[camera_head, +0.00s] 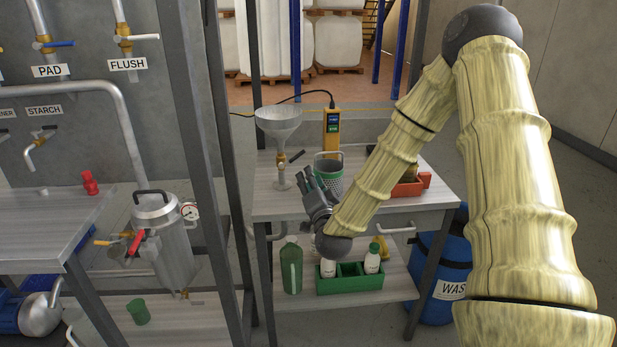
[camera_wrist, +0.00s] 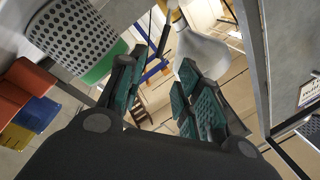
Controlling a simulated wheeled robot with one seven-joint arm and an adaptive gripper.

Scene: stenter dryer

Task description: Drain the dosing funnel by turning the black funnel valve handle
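The grey dosing funnel (camera_head: 279,122) stands upright on a stem at the left of the grey work table. Its black valve handle (camera_head: 296,156) sticks out to the right below the cone, slanting up. My gripper (camera_head: 306,178) is in front of and a little below the handle, apart from it, with its fingers pointing up toward the funnel. In the wrist view my gripper (camera_wrist: 158,85) is open and empty between its green-padded fingers. The funnel (camera_wrist: 203,52) shows beyond the right finger. A dark bar, probably the handle (camera_wrist: 164,38), lies beyond the gap.
A perforated basket (camera_head: 329,177) stands close right of my gripper, and it shows in the wrist view (camera_wrist: 75,35). A yellow handheld device (camera_head: 332,128) stands behind it. An orange bin (camera_head: 411,186) is at the table's right. A dark frame post (camera_head: 205,150) rises left of the table.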

